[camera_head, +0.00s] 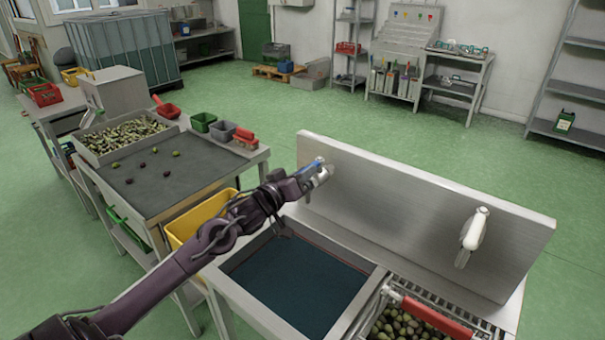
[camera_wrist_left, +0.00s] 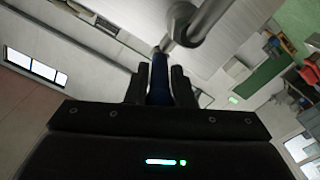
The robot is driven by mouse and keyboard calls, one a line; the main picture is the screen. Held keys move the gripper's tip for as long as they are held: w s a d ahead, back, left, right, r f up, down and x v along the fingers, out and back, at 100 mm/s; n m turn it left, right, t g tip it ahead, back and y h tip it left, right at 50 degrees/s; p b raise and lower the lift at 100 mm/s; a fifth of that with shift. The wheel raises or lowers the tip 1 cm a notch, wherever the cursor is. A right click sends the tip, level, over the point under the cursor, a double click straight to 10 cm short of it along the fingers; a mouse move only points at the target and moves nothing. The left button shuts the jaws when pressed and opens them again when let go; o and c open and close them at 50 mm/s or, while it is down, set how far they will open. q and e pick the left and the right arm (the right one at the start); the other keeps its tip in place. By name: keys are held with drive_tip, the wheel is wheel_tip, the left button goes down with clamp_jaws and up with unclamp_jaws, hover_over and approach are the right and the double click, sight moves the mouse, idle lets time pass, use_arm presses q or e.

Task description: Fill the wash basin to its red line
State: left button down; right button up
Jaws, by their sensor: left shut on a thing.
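The wash basin (camera_head: 238,297) is a steel sink in the head view's lower middle, with a dark blue surface (camera_head: 300,288) that looks like water. A metal tap (camera_head: 324,174) with a blue lever (camera_head: 311,167) sits on the steel splashback above the basin's far side. My left gripper (camera_head: 300,180) is shut on the blue lever, which also shows between the fingers in the left wrist view (camera_wrist_left: 159,82). The fingers partly hide the tap, and I cannot tell whether water runs. My right gripper is not in view.
The steel splashback (camera_head: 400,215) stands behind the basin. A crate of olives (camera_head: 400,325) with a red handle is right of it, below a white fixture (camera_head: 473,232). A sorting table (camera_head: 180,185) and a yellow bin (camera_head: 187,228) stand left. Green floor beyond is open.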

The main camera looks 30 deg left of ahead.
use_arm(q)
drive_tip(key=shift+d+n+y, duration=0.45)
drive_tip(key=shift+n+y, duration=0.25)
drive_tip(key=shift+y, duration=0.2)
drive_tip(key=shift+w+d+n+g+y+b, duration=0.1)
drive_tip(key=shift+d+n+g+y, duration=0.2)
drive_tip(key=shift+n+y, duration=0.55)
drive_tip(key=shift+w+d+n+g+y+b, duration=0.15)
drive_tip(key=shift+d+n+y, duration=0.35)
drive_tip(key=shift+y, duration=0.8)
drive_tip(key=shift+d+n+g+y+b, duration=0.1)
drive_tip(key=shift+d+n+g+y, duration=0.2)
drive_tip(key=shift+n+y, duration=0.55)
drive_tip(key=c, duration=1.3)
unclamp_jaws()
drive_tip(key=shift+c, duration=0.2)
drive_tip(key=shift+s+d, duration=0.1)
drive_tip(key=b, duration=0.2)
approach(318, 166)
drive_tip(key=v, duration=0.2)
drive_tip(key=shift+s+d+f, duration=0.15)
drive_tip(key=shift+s+d, duration=0.05)
drive_tip(key=shift+s, duration=0.05)
